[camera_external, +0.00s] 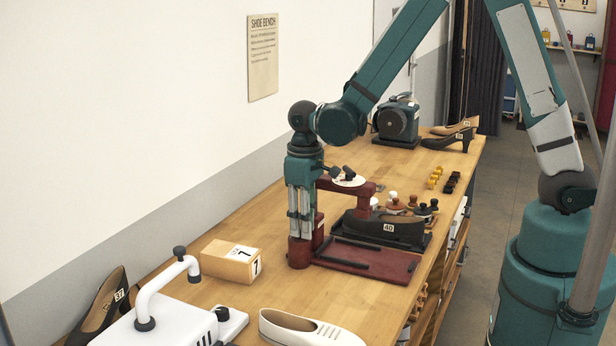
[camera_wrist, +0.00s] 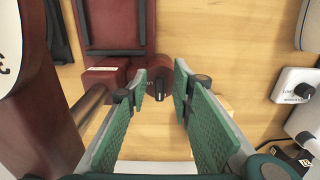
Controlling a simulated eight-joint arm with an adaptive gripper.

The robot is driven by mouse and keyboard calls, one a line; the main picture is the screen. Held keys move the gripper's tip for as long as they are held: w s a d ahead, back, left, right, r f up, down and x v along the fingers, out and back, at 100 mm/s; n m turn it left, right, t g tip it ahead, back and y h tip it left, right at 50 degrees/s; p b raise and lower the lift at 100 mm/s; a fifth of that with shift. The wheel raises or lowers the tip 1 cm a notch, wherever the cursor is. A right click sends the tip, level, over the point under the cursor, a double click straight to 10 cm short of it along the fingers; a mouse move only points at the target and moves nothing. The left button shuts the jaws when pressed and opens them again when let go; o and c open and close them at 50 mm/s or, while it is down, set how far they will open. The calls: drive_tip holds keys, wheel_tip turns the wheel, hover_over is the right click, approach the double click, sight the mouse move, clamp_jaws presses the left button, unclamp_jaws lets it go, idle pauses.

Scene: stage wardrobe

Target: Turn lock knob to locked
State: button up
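The lock knob (camera_wrist: 159,86) is a small dark knob with a light mark, on a dark red block of the shoe press (camera_wrist: 185,75). Small light lettering sits left of the knob, too small to read surely. My gripper (camera_wrist: 160,92) is open, with one finger on each side of the knob in the wrist view. I cannot tell whether either fingertip touches it. In the external view my gripper (camera_external: 300,232) points down at the wall-side end of the dark red press base (camera_external: 375,262). It hides the knob there.
A wooden block marked 7 (camera_external: 230,262) stands left of my gripper. A white machine with a curved handle (camera_external: 170,325) and a white shoe (camera_external: 305,330) are at the front. The press's upper arm (camera_external: 352,188) overhangs close to my gripper. A black shoe marked 40 (camera_external: 385,229) lies behind the press base.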

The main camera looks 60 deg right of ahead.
drive_tip(key=shift+f, duration=0.25)
clamp_jaws()
